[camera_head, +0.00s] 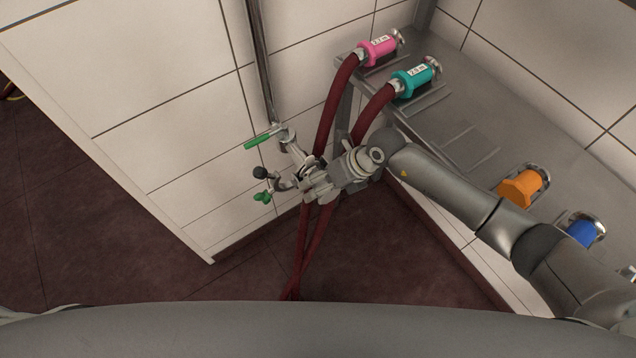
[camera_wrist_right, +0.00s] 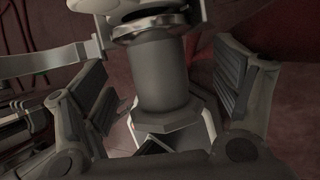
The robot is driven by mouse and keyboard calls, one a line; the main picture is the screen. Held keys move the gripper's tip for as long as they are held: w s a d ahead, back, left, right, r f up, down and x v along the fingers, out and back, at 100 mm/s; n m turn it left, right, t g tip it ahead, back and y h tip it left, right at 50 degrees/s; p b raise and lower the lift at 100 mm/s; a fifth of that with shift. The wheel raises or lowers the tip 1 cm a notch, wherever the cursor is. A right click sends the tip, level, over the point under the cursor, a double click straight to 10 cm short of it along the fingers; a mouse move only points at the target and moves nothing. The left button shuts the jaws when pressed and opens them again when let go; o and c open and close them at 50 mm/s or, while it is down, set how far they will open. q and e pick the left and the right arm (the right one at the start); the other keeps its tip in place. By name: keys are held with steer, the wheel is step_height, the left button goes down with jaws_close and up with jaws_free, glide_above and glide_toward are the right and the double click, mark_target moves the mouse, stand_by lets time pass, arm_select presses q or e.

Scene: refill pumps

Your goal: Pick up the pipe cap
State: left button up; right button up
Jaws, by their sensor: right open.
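A grey metal cylinder with a polygonal collar, which looks like the pipe cap (camera_wrist_right: 160,78), stands between the fingers of my right gripper in the right wrist view. My right gripper (camera_head: 292,183) is open around it, with a visible gap beside the right finger pad. In the head view the gripper is at the pipe fittings by the white wall, and it largely hides the cap there. My left gripper is not in view.
A green-handled valve (camera_head: 262,138) and a smaller green handle (camera_head: 262,197) are close to the gripper. Dark red hoses (camera_head: 335,108) hang just behind it, from pink (camera_head: 378,50) and teal (camera_head: 411,82) couplings on a metal shelf (camera_head: 470,110). Orange (camera_head: 521,188) and blue (camera_head: 581,233) fittings are further right.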

steer(key=shift+f, duration=0.1)
steer(key=c, duration=1.1)
steer(key=shift+c, duration=0.8)
